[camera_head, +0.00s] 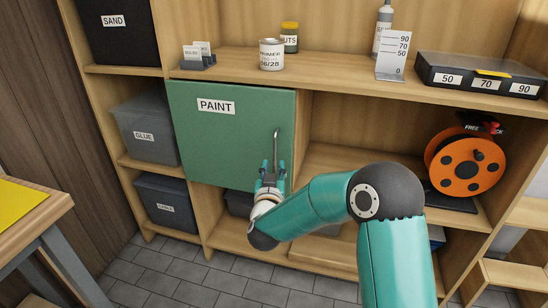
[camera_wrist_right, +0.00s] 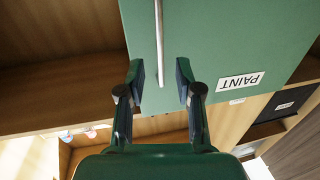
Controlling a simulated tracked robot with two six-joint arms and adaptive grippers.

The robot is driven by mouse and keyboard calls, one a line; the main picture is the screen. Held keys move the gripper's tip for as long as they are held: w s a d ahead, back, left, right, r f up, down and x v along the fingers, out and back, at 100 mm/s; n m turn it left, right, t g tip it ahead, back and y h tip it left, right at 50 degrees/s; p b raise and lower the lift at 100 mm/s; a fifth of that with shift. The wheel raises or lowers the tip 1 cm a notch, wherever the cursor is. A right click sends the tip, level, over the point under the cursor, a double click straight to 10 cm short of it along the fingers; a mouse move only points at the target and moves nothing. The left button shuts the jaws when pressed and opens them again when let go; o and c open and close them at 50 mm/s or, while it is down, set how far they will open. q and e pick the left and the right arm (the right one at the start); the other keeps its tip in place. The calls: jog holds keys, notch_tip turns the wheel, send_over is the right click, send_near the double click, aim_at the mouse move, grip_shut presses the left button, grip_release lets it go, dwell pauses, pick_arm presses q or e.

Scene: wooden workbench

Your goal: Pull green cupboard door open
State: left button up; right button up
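The green cupboard door (camera_head: 225,140), labelled PAINT, looks shut in the shelf unit; it also shows in the right wrist view (camera_wrist_right: 220,40). Its vertical metal bar handle (camera_head: 277,146) is near the door's right edge. My right gripper (camera_head: 271,167) is at the handle's lower end, in front of the door. In the right wrist view its two fingers (camera_wrist_right: 160,82) are apart, with the handle (camera_wrist_right: 159,40) between them. A gap shows on both sides of the bar. My left gripper is not in view.
An orange cable reel (camera_head: 466,167) sits in the open compartment to the right. A primer can (camera_head: 271,54) and a card holder (camera_head: 198,57) stand on the shelf above the door. A yellow sheet (camera_head: 18,208) lies on a bench at the left. Tiled floor is clear in front.

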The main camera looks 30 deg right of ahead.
aim_at(275, 156)
jog(key=x, duration=0.6)
jog(key=shift+w+d, duration=0.25)
jog(key=shift+w, duration=0.1)
grip_shut()
